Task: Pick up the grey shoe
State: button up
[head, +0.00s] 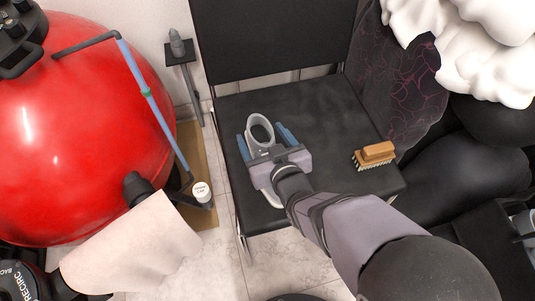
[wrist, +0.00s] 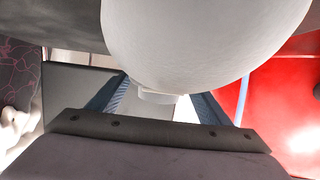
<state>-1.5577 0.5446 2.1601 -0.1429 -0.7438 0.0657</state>
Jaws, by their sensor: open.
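The grey shoe (head: 252,141) is on the black chair seat, towards its left side. Its round opening shows in the head view, and a pale part shows below my gripper; its middle is hidden by my gripper. My gripper (head: 263,138) is over the shoe with its blue fingers spread, one on each side of the opening. In the wrist view, a large pale rounded surface of the shoe (wrist: 205,40) fills the upper middle, close to the camera. The open fingers (wrist: 158,102) show below it on both sides. I cannot tell whether either finger touches the shoe.
A wooden brush (head: 375,154) lies on the right of the chair seat (head: 325,115). The chair back (head: 270,40) rises behind. A large red tank (head: 70,120) stands left, with a blue pipe (head: 148,95). A dark patterned cloth (head: 400,85) hangs at right.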

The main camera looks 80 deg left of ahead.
jog(key=c, duration=1.4)
jog(key=shift+r, duration=0.1)
